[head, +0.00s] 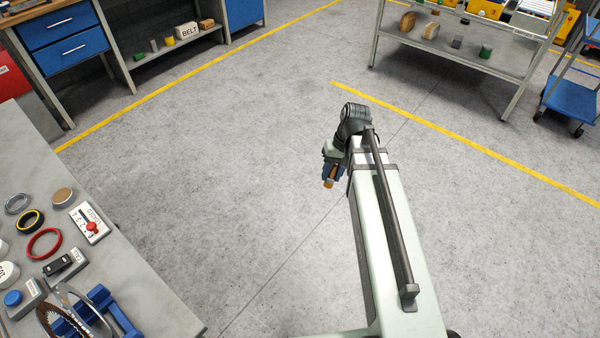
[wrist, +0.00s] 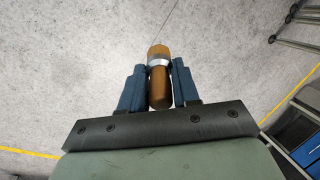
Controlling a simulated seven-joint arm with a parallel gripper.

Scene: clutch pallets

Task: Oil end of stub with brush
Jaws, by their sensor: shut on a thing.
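My gripper (wrist: 157,76) has its two blue fingers on either side of a brush (wrist: 159,87) and is shut on it. The brush has a brown rounded handle, a silver band and a tan end that points away from the wrist. In the head view my gripper (head: 329,172) hangs over open floor, and only the orange-tan end of the brush (head: 328,183) shows below the fingers. I cannot make out a stub in either view.
A blue-drawer workbench (head: 70,40), a metal shelf (head: 450,45) and a blue trolley (head: 572,97) stand farther back. The floor between is clear.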

